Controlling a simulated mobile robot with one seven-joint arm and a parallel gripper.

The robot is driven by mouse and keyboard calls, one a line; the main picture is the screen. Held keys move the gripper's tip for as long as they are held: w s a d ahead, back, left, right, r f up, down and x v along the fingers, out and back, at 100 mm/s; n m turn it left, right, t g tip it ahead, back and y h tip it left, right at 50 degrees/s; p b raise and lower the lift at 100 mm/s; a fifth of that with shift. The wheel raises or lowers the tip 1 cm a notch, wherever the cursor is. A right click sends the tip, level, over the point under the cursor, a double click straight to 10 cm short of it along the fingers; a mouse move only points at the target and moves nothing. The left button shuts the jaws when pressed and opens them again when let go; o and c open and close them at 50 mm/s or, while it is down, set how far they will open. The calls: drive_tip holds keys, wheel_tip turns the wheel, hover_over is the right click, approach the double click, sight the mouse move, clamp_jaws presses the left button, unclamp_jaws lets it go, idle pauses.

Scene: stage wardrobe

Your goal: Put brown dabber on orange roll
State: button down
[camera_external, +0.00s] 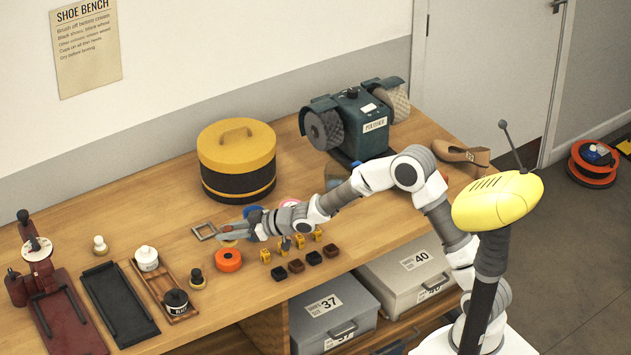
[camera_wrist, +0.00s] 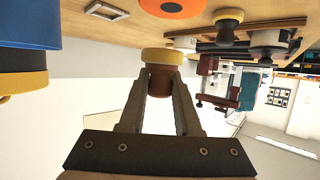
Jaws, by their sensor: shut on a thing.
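My gripper (camera_external: 226,229) is over the bench, just above and slightly behind the orange roll in the external view. In the wrist view my gripper (camera_wrist: 161,84) is shut on the brown handle of the brown dabber (camera_wrist: 161,72). Its cream-yellow pad faces away from my palm. In the external view the dabber is small and partly hidden by my fingers. The orange roll (camera_external: 228,261) lies flat on the bench, and part of it shows at the top of the wrist view (camera_wrist: 172,6). The dabber and roll appear apart in the wrist view.
A dark dabber (camera_external: 197,280) stands left of the roll. Yellow blocks (camera_external: 265,256) and brown blocks (camera_external: 296,266) are to its right. A blue roll (camera_external: 253,211), a square frame (camera_external: 204,232) and a yellow-black box (camera_external: 237,160) are behind. A wooden tray (camera_external: 160,285) holds jars.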

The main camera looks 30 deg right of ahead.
sight(226, 245)
drive_tip(key=shift+a+f, duration=0.35)
drive_tip(key=shift+a, duration=0.05)
drive_tip(key=shift+f+b, duration=0.4)
drive_tip(key=shift+f, duration=1.45)
drive_tip(key=shift+f, duration=0.1)
drive_tip(key=shift+f, duration=0.15)
drive_tip(key=c, duration=0.6)
unclamp_jaws()
drive_tip(key=shift+r, duration=0.35)
drive_tip(key=p+v, duration=0.1)
drive_tip(key=v, duration=1.1)
drive_tip(key=shift+f, duration=0.2)
